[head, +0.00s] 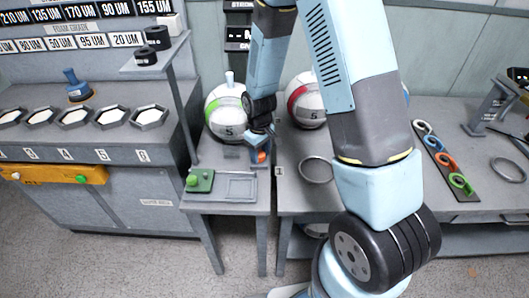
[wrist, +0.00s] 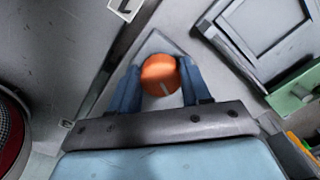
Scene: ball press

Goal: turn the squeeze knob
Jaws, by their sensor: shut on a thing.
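The squeeze knob looks to be the round orange knob (wrist: 160,72) with a pale pointer mark, on a grey plate in the wrist view. In the head view a bit of orange (head: 263,156) shows at the end of my arm, on the small middle table. My gripper (wrist: 160,80) has its two blue fingers on either side of the knob and is shut on it. In the head view my gripper (head: 258,142) points down at the knob and partly hides it. The knob's base is partly hidden by the fingers.
A green button box (head: 200,181) and a grey square frame (head: 237,187) sit left of the knob. A green-striped ball (head: 224,112) and a red-striped ball (head: 306,101) stand behind. A metal ring (head: 316,169) lies on the right table. Coloured rings (head: 448,160) lie further right.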

